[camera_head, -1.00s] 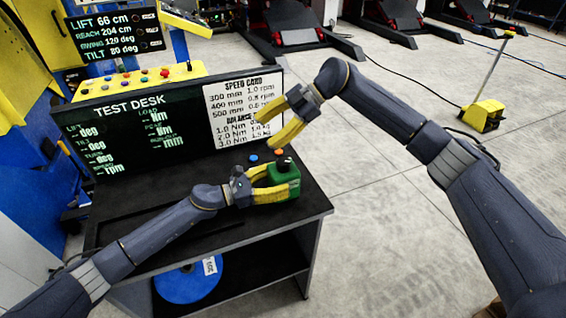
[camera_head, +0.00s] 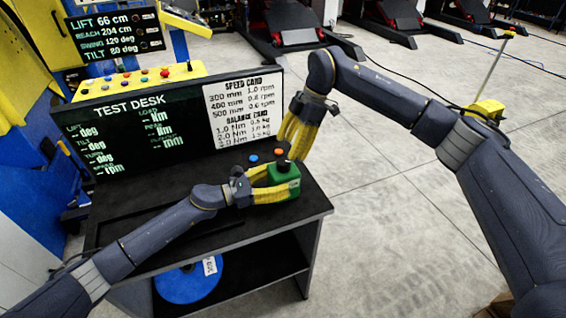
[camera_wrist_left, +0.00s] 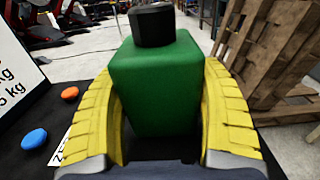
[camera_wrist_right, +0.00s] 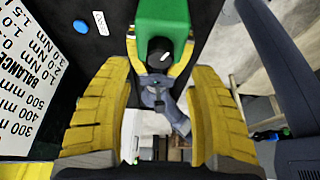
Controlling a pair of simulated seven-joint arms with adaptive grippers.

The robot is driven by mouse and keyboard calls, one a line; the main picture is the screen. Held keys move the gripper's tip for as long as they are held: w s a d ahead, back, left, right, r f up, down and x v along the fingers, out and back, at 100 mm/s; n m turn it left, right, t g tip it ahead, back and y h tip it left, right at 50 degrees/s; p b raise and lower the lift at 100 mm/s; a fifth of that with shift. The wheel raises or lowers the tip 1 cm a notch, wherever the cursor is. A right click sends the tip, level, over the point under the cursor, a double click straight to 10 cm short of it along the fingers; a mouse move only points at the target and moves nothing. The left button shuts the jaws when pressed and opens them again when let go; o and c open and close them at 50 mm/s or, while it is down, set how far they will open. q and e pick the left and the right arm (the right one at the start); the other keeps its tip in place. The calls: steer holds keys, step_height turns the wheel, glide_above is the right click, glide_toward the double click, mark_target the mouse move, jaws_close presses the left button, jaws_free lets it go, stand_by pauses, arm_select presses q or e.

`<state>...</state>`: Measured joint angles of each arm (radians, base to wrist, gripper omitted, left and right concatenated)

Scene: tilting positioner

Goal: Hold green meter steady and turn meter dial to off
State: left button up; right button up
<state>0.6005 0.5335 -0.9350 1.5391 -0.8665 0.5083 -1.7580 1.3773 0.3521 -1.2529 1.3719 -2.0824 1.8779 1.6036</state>
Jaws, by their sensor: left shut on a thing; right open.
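The green meter (camera_head: 285,180) stands upright at the right end of the test desk. My left gripper (camera_head: 283,186) is shut on its sides; the left wrist view shows one yellow finger on each side of the green body (camera_wrist_left: 157,85). The black dial (camera_wrist_left: 152,25) sits on top of the meter. My right gripper (camera_head: 291,150) is open and points down just above the meter. In the right wrist view the dial (camera_wrist_right: 159,50), with a white mark, lies between and beyond the open fingertips. Whether they touch it I cannot tell.
An orange button (camera_wrist_left: 69,93) and a blue button (camera_wrist_left: 34,139) sit on the desk beside the meter. The test desk screen (camera_head: 140,140) with its white speed card (camera_head: 243,110) stands behind. Open floor lies to the right of the desk.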

mark_target(284, 161)
steer(key=shift+x, duration=3.2)
steer(key=c, duration=1.2)
steer(key=shift+c, duration=0.2)
